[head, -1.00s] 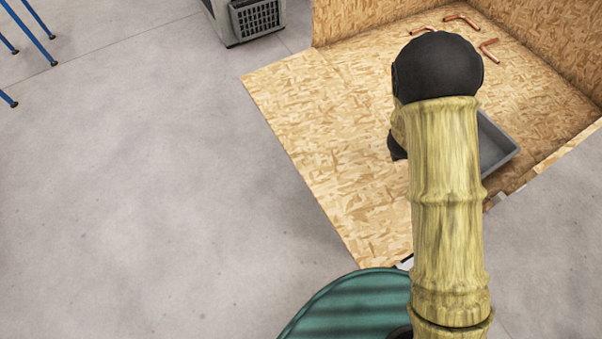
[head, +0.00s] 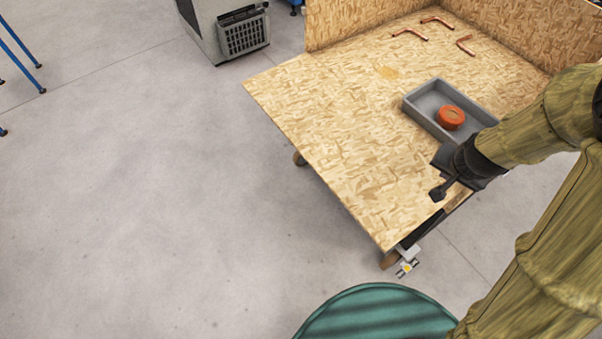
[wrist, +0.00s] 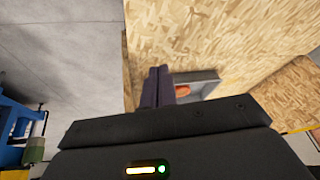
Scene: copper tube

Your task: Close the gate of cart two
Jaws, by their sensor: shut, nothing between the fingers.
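A cart with a chipboard deck (head: 330,135) stands in the upper right of the head view, with upright chipboard walls (head: 400,18) along its far sides. The deck's near and left edges have no upright wall. I cannot tell which panel is the gate, and no cart number is readable. A metal fitting (head: 407,266) with a yellow part sits at the near corner. My gripper (head: 437,194) is shut and empty, above or beside the deck's near right edge. Its closed fingers (wrist: 156,87) show in the wrist view. My arm hides much of the right side.
A grey tray (head: 412,112) holding an orange round object (head: 451,117) is on the deck. Bent copper tubes (head: 410,33) lie near the back wall. A grey machine (head: 215,30) stands behind. A green ribbed round object (head: 375,312) is at the bottom.

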